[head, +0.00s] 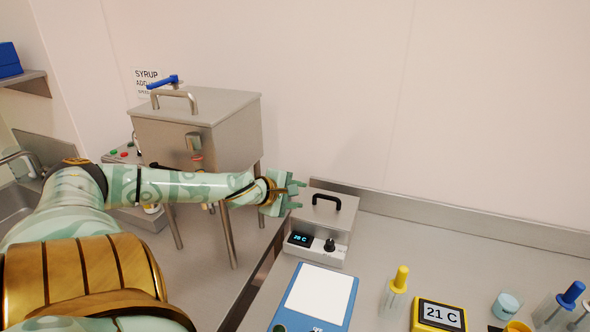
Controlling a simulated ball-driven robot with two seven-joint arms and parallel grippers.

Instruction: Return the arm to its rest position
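My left arm reaches in from the left across the front of the steel hopper (220,120). My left gripper (298,194) is at the arm's end, just left of the small steel box with a black handle (330,215). Its fingers stand apart with nothing seen between them. I cannot tell whether it touches the box. My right arm and gripper are not in view.
On the steel counter (440,250) are a blue-framed scale (318,296), a yellow-topped bottle (397,290), a yellow thermometer display (438,315), a small lidded jar (505,305) and a blue-topped bottle (560,303). A gap separates this counter from the hopper's stand. The counter's back right is clear.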

